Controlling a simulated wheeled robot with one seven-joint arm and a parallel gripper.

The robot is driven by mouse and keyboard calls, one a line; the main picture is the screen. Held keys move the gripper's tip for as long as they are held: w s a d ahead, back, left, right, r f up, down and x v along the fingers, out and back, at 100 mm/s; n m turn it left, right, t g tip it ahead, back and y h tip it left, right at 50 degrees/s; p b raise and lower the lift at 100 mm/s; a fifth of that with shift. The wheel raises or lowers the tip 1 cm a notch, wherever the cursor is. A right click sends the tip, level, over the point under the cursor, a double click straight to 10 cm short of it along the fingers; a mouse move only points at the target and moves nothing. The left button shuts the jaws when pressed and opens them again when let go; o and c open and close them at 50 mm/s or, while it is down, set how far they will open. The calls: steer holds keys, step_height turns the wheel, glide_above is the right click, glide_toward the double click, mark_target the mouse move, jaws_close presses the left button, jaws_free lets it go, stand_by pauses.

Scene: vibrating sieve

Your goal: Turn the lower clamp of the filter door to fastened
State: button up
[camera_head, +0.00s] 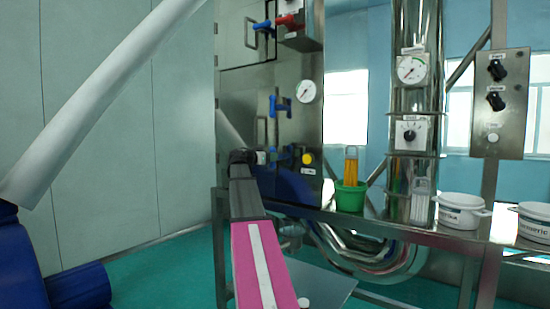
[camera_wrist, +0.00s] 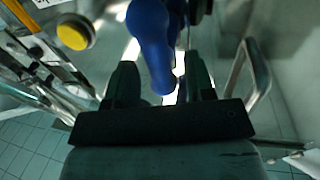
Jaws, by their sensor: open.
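The steel filter door panel (camera_head: 245,95) is on the machine at the picture's centre, with a blue clamp high up (camera_head: 262,25) and another at mid height (camera_head: 280,106). A lower blue clamp (camera_head: 286,155) is beside a yellow button, partly hidden by my arm and gripper. In the wrist view a blue clamp handle (camera_wrist: 150,35) reaches down between my fingers. My gripper (camera_wrist: 160,82) is open around the handle's end; I cannot tell whether either finger touches it. In the head view my gripper (camera_head: 262,157) is at the lower clamp's height, its fingers hard to make out.
The yellow button (camera_head: 308,158) is close by and also shows in the wrist view (camera_wrist: 75,32). A green cup (camera_head: 350,195) and white pots (camera_head: 461,210) stand on the shelf to the right.

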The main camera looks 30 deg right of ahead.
steer(key=shift+w+d, duration=0.2)
steer(key=shift+d, duration=0.75)
steer(key=shift+w+d, duration=0.15)
steer(key=shift+d, duration=0.75)
steer(key=c, duration=0.8)
steer(key=shift+s+f, duration=0.1)
steer(key=shift+w+a+f+n+t+h, duration=0.2)
steer(key=shift+n+t, duration=0.5)
steer(key=shift+n, duration=2.65)
steer(key=shift+w+d+r+n+t+h, duration=0.2)
steer(key=shift+n+t, duration=0.5)
steer(key=shift+n, duration=2.7)
steer(key=shift+w+a+f+n+t+h, duration=0.25)
steer(key=shift+n+t, duration=0.45)
steer(key=shift+n, duration=2.65)
steer(key=shift+r, duration=0.15)
